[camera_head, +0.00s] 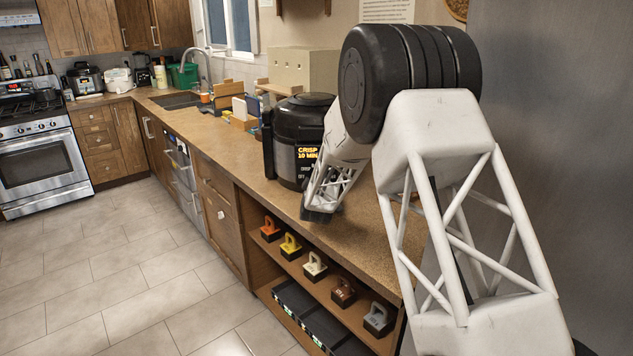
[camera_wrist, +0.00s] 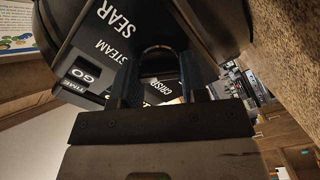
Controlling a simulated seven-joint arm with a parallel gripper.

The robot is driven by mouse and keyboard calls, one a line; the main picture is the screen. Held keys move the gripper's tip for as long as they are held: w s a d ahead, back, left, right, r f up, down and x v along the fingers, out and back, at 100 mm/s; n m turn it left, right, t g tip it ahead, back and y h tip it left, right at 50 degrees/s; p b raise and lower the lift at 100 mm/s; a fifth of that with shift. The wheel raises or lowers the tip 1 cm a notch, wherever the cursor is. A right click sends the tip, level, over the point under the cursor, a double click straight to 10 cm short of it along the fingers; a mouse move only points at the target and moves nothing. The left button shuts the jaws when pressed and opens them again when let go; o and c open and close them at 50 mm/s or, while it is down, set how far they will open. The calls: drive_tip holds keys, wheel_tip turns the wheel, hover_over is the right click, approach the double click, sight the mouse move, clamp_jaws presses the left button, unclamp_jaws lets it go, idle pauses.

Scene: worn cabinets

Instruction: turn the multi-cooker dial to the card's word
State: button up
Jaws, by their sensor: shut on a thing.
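The multi-cooker (camera_head: 298,112) is a dark, rounded pot with a lid, standing on the wooden counter. A black panel with orange words reading "CRISP 10 MIN" (camera_head: 307,153) shows at its front; I cannot tell whether this is the card. In the wrist view the cooker's face (camera_wrist: 100,45) carries the words SEAR, STEAM and CRISP, tilted, with TIME and GO keys (camera_wrist: 82,80) at left. My gripper (camera_wrist: 160,78) is shut on the dial (camera_wrist: 158,50), with a finger on each side. The dial's pointer is not clear. In the head view my arm hides the gripper's fingertips.
A beige box (camera_head: 303,68) stands behind the cooker, and small racks and boards (camera_head: 240,108) stand to its left. Below the counter, a shelf (camera_head: 325,290) holds several colored handled blocks. A grey tall panel (camera_head: 560,120) closes the right side. The tiled floor (camera_head: 120,270) is clear.

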idle(0.3)
drive_tip(key=o, duration=0.9)
drive_tip(key=shift+s, duration=0.1)
drive_tip(key=shift+s+d, duration=0.15)
drive_tip(key=shift+s, duration=1.75)
drive_tip(key=shift+s+d, duration=0.15)
drive_tip(key=shift+s, duration=1.7)
